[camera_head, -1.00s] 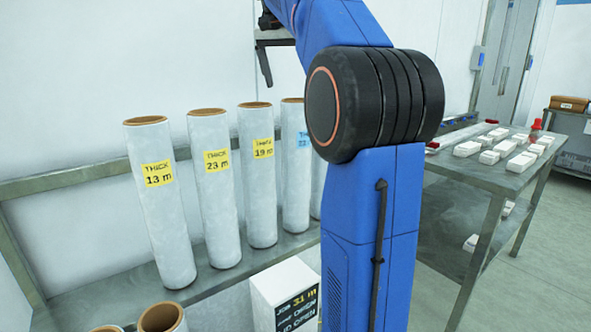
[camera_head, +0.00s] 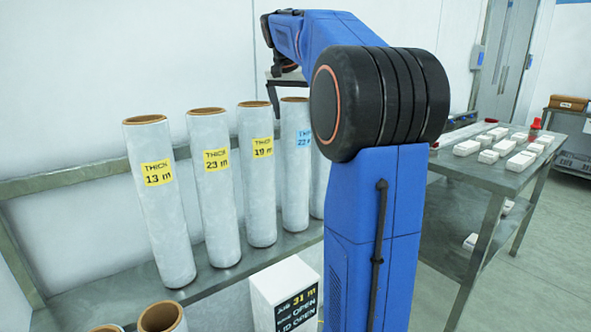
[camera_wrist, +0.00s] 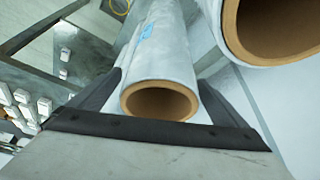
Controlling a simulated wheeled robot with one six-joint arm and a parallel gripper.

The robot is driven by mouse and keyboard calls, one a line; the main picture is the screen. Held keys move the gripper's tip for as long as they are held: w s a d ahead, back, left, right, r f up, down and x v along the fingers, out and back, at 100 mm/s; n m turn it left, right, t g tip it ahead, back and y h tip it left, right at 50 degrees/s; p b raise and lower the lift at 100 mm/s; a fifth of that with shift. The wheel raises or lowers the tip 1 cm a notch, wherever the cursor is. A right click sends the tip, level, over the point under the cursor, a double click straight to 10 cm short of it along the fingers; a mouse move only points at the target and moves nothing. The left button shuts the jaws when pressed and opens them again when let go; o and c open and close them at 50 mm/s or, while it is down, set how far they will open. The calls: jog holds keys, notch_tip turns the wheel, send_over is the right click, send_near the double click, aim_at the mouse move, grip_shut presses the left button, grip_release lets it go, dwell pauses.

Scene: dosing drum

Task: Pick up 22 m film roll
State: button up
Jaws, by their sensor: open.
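The 22 m film roll (camera_head: 295,190) is a tall white tube with a brown core and a blue label, standing upright on a metal shelf. My arm hides part of its right side in the head view. My gripper (camera_head: 277,88) is at the roll's top in the head view, with one dark finger just left of the rim. In the wrist view, my gripper (camera_wrist: 160,80) is open, with its fingers on either side of a blue-labelled roll (camera_wrist: 165,65). The roll's open brown end faces the palm. Contact with the fingers cannot be told.
Yellow-labelled rolls of 19 m (camera_head: 257,185), 23 m (camera_head: 214,195) and 13 m (camera_head: 160,210) stand to the left. A neighbouring roll (camera_wrist: 232,32) is close beside the right finger. A white box (camera_head: 283,285) reads 31 m. A side table (camera_head: 480,170) holds white blocks.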

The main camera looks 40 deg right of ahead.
jog(key=x, duration=0.2)
jog(key=shift+w+d+f, duration=0.1)
jog(key=shift+d+f, duration=0.05)
jog(key=shift+f, duration=0.05)
jog(key=shift+r, duration=0.1)
jog(key=c, duration=2.2)
